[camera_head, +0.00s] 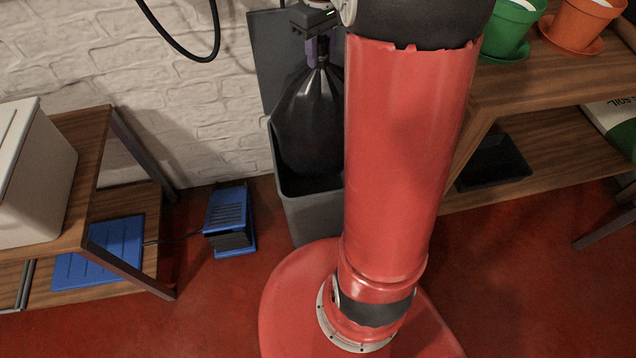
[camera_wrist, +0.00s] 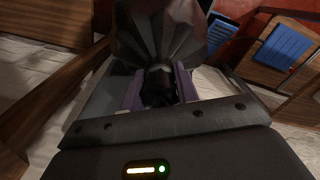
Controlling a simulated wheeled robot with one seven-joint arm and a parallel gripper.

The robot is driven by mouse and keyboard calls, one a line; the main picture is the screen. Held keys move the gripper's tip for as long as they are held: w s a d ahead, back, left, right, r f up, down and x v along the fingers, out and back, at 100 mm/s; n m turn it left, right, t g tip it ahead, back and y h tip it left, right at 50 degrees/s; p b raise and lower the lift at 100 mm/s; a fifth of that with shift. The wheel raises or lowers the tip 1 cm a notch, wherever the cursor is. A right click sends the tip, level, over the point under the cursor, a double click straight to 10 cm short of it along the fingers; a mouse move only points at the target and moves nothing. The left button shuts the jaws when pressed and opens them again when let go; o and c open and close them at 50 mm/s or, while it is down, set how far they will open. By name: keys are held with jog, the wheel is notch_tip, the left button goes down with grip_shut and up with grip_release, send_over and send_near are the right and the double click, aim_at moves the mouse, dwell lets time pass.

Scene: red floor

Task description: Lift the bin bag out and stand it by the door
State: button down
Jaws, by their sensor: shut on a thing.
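A black bin bag (camera_head: 311,120) hangs by its gathered neck from my gripper (camera_head: 318,50) in the head view. Its lower end is inside or just at the mouth of the grey bin (camera_head: 312,218), whose lid (camera_head: 268,50) stands open against the wall. My red arm hides the bin's right side and part of the bag. In the wrist view, the purple fingers of my gripper (camera_wrist: 158,90) are shut on the bag's neck, and the bag (camera_wrist: 165,30) spreads out beyond them. No door is in view.
A blue pedal-like device (camera_head: 229,220) stands on the red floor left of the bin. A wooden shelf unit (camera_head: 95,150) with a white box (camera_head: 32,180) is at the left. A wooden bench (camera_head: 535,75) with pots (camera_head: 508,28) is at the right.

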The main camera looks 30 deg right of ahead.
jog(key=shift+r, duration=5.2)
jog(key=shift+s, duration=0.1)
jog(key=s+a+b, duration=0.3)
jog(key=s, duration=0.7)
jog(key=s+a+b, duration=0.3)
jog(key=s, duration=0.8)
